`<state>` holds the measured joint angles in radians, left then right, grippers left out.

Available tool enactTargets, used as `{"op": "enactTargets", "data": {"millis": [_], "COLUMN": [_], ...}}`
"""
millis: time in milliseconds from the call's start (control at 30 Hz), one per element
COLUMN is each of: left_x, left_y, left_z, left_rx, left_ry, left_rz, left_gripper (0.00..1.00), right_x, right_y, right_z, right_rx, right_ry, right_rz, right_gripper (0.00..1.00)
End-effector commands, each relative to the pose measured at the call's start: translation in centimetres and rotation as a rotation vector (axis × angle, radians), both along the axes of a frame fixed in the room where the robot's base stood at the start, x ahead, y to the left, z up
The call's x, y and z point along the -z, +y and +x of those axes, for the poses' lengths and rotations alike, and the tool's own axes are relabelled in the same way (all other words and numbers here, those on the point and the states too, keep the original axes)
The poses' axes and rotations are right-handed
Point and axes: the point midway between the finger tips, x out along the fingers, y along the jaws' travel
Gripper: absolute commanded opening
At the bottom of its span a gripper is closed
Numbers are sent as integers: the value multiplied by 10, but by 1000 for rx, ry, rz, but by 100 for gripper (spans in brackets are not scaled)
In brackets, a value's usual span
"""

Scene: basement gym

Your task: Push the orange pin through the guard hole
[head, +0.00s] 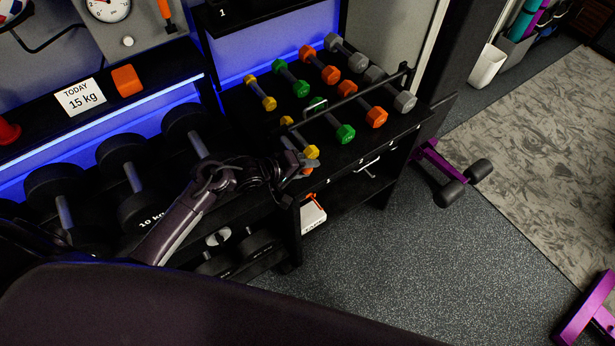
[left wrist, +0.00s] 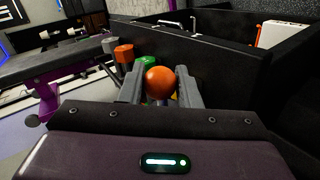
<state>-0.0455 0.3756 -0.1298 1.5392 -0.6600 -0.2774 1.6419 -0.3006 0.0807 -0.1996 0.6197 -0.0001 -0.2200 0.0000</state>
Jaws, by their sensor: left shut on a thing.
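The orange pin shows as a round orange knob (left wrist: 160,83) in the left wrist view, between the two grey fingers of my left gripper (left wrist: 160,76). In the head view, my left gripper (head: 302,166) is at the front left edge of the dumbbell rack top, close to a yellow dumbbell head (head: 312,152). A black guard bar (head: 345,101) runs above the rack top. I cannot make out the guard hole, or whether the pin touches the guard. My right gripper is not in view.
Green (head: 345,134), orange (head: 376,117) and grey (head: 405,101) dumbbells lie on the rack. A white box (head: 312,215) sits below the gripper. Large black dumbbells (head: 125,170) stand at left. The floor (head: 430,260) at right is open, with purple gym equipment (head: 440,165) beyond.

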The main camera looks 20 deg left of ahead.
Motion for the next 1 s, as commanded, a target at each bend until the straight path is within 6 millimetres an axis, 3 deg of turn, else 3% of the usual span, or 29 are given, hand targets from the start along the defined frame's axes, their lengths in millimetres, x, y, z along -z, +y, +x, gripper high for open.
{"op": "enactTargets", "data": {"millis": [33, 167, 1000], "left_x": [6, 2, -2], "left_y": [0, 0, 3], "left_z": [1, 0, 3], "left_rx": [3, 3, 0], "left_ry": [-5, -3, -2], "left_rz": [3, 1, 1], "left_gripper": [0, 0, 0], "right_x": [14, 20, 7], "right_y": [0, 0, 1], "right_z": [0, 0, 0], "right_rx": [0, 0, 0], "right_ry": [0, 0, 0], "right_rz": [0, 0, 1], "right_gripper": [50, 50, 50]}}
